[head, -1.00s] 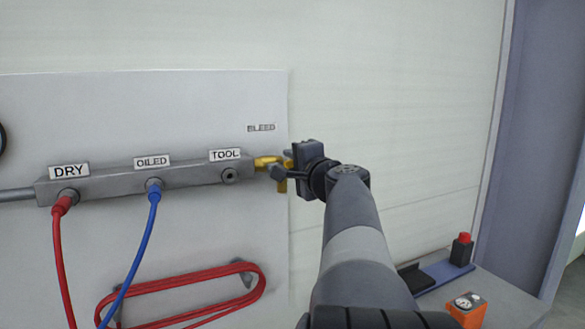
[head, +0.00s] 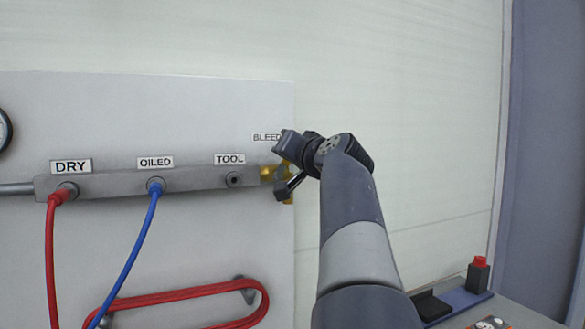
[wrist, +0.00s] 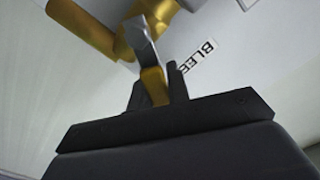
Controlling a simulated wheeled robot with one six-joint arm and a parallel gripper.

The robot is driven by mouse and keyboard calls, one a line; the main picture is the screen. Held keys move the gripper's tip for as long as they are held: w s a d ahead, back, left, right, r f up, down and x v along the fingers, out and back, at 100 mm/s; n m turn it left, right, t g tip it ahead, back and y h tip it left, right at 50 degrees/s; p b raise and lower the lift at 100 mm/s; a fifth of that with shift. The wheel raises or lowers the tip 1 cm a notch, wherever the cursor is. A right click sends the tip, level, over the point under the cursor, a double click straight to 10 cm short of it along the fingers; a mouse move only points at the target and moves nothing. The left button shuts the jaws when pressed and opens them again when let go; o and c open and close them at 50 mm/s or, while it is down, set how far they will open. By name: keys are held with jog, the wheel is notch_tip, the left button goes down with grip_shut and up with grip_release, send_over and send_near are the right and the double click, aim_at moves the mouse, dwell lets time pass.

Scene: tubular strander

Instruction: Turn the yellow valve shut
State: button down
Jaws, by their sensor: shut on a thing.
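The yellow valve (head: 267,172) sits at the right end of the grey manifold, beside the BLEED label (head: 267,137). In the head view my gripper (head: 283,180) covers most of it. In the wrist view the brass-yellow valve body (wrist: 88,32) is at the upper left. Its handle, with a grey bent part and a yellow end (wrist: 153,84), reaches down between the two dark fingers of my gripper (wrist: 156,92). The fingers are shut on the handle, and my gripper is tilted. The handle's exact angle is hard to tell in the head view.
The grey manifold (head: 110,183) carries a red hose (head: 51,240), a blue hose (head: 140,238) and a free TOOL port (head: 234,180). A coiled red hose (head: 180,297) hangs below. A red-topped block (head: 478,275) stands at the lower right. The wall right of my arm is clear.

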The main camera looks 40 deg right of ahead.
jog(key=shift+w+a+r+n+b, duration=0.1)
jog(key=shift+a+n+b, duration=0.4)
jog(key=shift+n, duration=0.55)
jog(key=shift+w+a+r+n+b, duration=0.15)
jog(key=shift+a+n+b, duration=0.3)
jog(key=shift+n, duration=0.55)
jog(key=shift+w+a+r+n+b, duration=0.1)
jog(key=shift+a+n+b, duration=0.35)
jog(key=shift+n, duration=0.6)
jog(key=c, duration=1.3)
grip_release()
jog(key=shift+c, duration=0.2)
jog(key=shift+s, duration=0.1)
jog(key=b+v, duration=0.2)
jog(key=v, duration=0.8)
jog(key=shift+s, duration=0.35)
jog(key=shift+w, duration=0.1)
